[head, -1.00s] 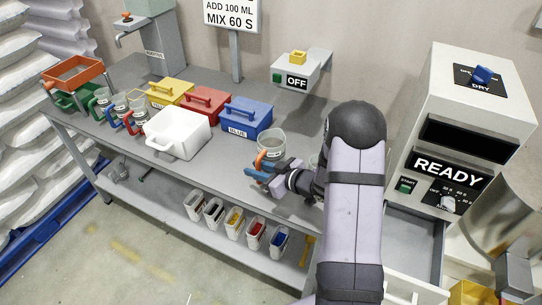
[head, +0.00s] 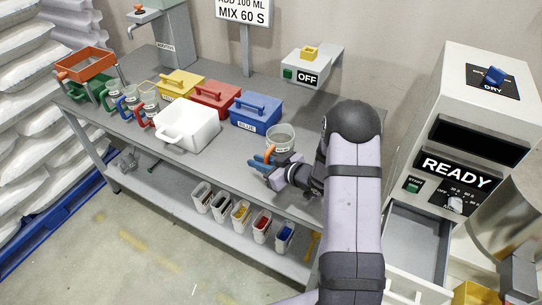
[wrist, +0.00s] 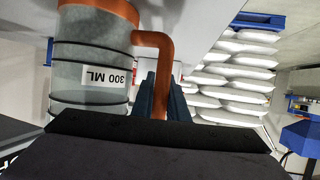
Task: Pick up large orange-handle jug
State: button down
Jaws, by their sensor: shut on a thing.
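The large orange-handle jug (head: 281,138) is a clear cylinder standing near the front right of the bench in the head view, partly behind my gripper. In the wrist view the jug (wrist: 88,75) shows an upside-down 300 ML label, dark bands and an orange end at the top of the picture. My gripper (head: 264,160) reaches in from the right at the jug's front. In the wrist view my gripper's blue fingers (wrist: 160,98) are shut on the orange handle (wrist: 163,60). I cannot tell whether the jug's base touches the bench.
Smaller jugs (head: 130,105) with coloured handles stand at left. The grey machine reading READY (head: 455,170) is at right, its drawer (head: 415,240) open.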

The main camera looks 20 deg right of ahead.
jog(key=shift+r, duration=0.35)
notch_tip(320, 180, up, 9)
jog(key=shift+r, duration=0.15)
dwell(0.9)
jog(key=shift+r, duration=0.1)
